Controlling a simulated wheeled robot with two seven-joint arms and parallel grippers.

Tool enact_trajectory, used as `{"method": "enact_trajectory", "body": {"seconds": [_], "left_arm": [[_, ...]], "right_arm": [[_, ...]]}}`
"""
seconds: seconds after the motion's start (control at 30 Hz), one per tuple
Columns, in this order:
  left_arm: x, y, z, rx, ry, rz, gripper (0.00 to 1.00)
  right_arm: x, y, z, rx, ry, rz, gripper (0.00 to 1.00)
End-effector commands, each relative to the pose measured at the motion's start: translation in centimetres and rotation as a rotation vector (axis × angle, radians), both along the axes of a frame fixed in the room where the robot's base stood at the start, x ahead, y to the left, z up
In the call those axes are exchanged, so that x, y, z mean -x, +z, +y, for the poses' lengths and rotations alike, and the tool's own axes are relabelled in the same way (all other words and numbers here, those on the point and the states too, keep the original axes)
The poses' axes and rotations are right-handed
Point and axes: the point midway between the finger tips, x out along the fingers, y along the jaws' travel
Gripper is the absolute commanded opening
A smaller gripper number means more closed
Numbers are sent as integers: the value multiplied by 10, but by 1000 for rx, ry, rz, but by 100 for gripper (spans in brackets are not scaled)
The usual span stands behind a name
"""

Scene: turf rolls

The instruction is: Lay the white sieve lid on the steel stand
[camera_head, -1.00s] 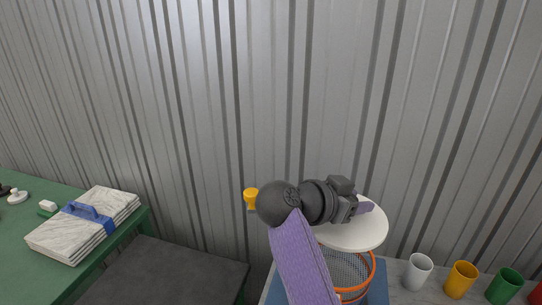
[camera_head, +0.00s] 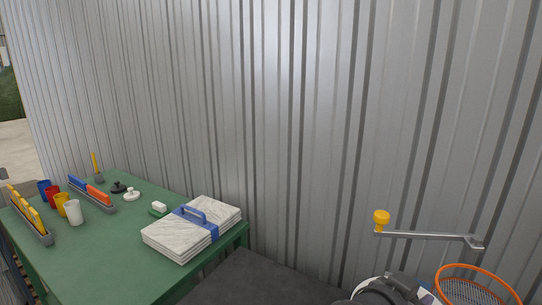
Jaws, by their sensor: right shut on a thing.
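My right gripper (camera_head: 402,288) shows only in part at the bottom edge of the head view, dark grey and seen from above. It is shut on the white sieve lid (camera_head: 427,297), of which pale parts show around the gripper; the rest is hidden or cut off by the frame. The lid is left of the orange-rimmed mesh basket (camera_head: 472,268). I cannot make out a steel stand in this view. My left gripper is not in view.
A steel crank arm (camera_head: 430,236) with a yellow knob (camera_head: 381,217) sticks out left of the basket. A dark grey surface (camera_head: 250,280) is clear. A corrugated wall stands behind.

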Motion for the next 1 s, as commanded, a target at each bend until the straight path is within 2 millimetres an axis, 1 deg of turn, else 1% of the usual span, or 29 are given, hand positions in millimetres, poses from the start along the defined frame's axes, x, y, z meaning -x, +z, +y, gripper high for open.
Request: {"method": "enact_trajectory", "body": {"seconds": [0.03,0.1,0.2,0.3,0.43,1.0], "left_arm": [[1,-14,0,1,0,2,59],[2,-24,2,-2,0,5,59],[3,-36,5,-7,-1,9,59],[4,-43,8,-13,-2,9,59],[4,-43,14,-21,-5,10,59],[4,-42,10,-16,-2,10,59]], "right_arm": [[7,-19,10,0,64,3,0],[18,-34,25,0,167,3,0],[35,-53,48,-1,308,5,0],[49,-63,63,-1,411,3,0],[56,-64,70,1,458,-1,0],[55,-63,70,-1,452,-2,0]]}}
